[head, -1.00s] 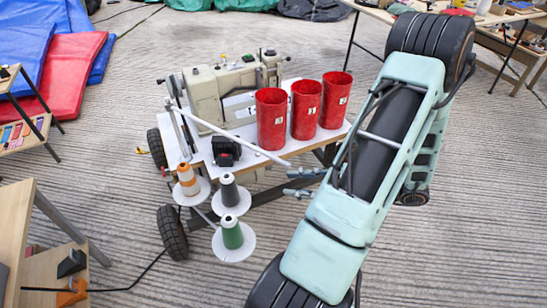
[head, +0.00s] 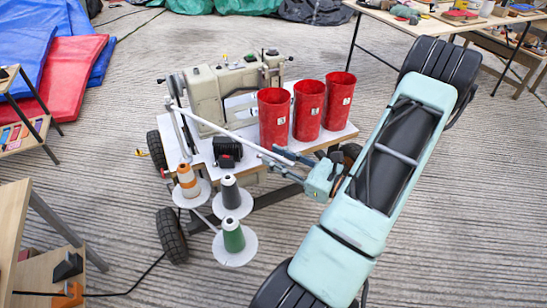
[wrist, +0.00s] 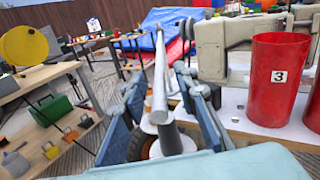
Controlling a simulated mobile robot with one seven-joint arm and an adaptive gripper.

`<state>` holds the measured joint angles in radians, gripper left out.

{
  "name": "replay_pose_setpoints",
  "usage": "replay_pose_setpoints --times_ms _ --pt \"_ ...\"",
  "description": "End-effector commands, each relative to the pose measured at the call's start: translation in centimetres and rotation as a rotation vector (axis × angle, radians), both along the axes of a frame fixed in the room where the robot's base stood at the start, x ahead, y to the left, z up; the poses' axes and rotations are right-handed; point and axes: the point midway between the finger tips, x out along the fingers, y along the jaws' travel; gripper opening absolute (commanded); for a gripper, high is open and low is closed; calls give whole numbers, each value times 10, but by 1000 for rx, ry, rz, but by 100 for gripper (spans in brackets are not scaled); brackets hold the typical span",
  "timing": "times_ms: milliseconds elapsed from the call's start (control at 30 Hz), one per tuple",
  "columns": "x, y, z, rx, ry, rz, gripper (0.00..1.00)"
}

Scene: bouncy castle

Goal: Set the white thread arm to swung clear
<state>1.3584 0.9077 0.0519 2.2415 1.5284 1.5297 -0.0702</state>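The white thread arm (head: 222,125) is a long thin rod. It runs slantwise from the upright at the left of the sewing machine (head: 222,90) across the front of the white table toward my gripper. My gripper (head: 274,160) is at the rod's near right end. In the wrist view, the thread arm (wrist: 160,80) lies lengthwise between the two blue fingers of my gripper (wrist: 158,75). The fingers are spread, with gaps showing on both sides of the rod. Whether either finger touches it lower down cannot be told.
Three red numbered cups (head: 308,108) stand on the white tabletop close beside my gripper. Cones of orange, dark grey and green thread (head: 233,236) sit on white discs below the rod. A small black box (head: 227,151) lies under the rod.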

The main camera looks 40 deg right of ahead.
Motion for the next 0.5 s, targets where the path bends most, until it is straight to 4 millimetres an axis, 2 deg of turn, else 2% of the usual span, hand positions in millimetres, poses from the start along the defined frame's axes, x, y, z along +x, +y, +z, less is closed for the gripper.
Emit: replay_pose_setpoints --times_ms 133,400,500 --pt "9 3 0 0 -1 1 27" --pt "10 3 0 0 0 0 27" --pt "10 3 0 0 0 1 18"
